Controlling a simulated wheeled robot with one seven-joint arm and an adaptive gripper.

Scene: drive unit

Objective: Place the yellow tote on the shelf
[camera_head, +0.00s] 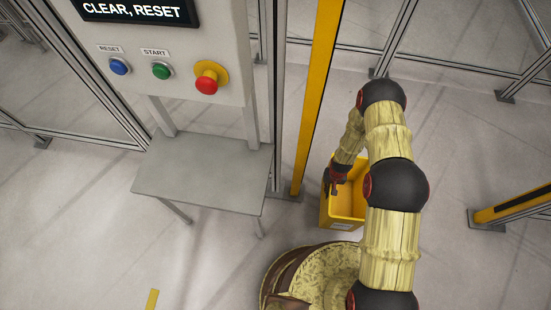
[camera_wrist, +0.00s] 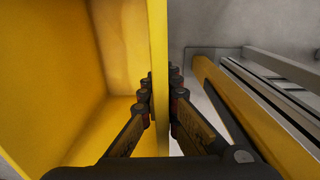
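The yellow tote (camera_head: 345,203) is an open-topped box at the right of centre in the head view, partly hidden by my arm. In the wrist view its inside (camera_wrist: 120,115) fills the left, and one thin wall stands upright between my fingers. My gripper (camera_wrist: 161,85) has one finger inside the tote and one outside, both close against that wall. In the head view my gripper (camera_head: 333,182) is at the tote's left side. I cannot tell whether the tote touches the floor. The grey shelf (camera_head: 205,175) is left of the tote, below the control panel, and is empty.
A yellow post (camera_head: 318,100) stands between the shelf and the tote. The control panel (camera_head: 165,50) with blue, green and red buttons is above the shelf. Another yellow post (camera_head: 515,203) is at the far right. Metal-framed fencing runs behind; floor is open at lower left.

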